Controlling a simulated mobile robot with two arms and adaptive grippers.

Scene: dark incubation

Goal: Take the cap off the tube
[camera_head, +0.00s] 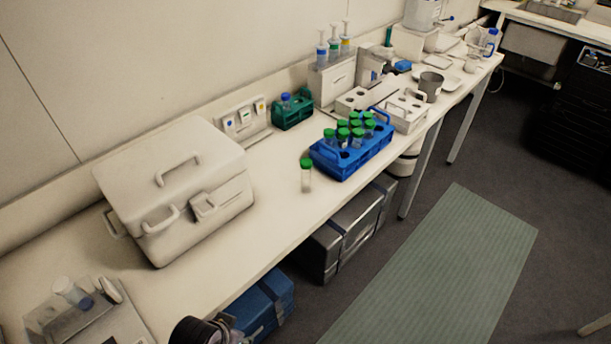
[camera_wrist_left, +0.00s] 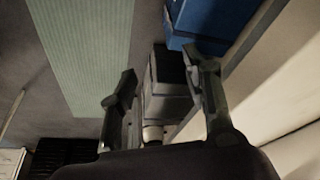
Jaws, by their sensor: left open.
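A clear tube with a green cap (camera_head: 306,175) stands upright on the bench, just left of the blue rack (camera_head: 345,166). The rack holds several more green-capped tubes (camera_head: 357,130). My left gripper (camera_wrist_left: 161,84) is open in the left wrist view, with nothing between its fingers. It points down past the bench toward the floor and the cases, and the tube is not in that view. A dark part of my arm shows at the bottom edge of the head view. My right gripper is in neither view.
A large white box (camera_head: 178,190) stands left of the tube. A green rack (camera_head: 292,110) and white racks (camera_head: 405,110) stand behind and right. A grey case (camera_head: 345,232) and a blue case (camera_head: 262,305) sit under the bench. Bench surface around the lone tube is clear in front.

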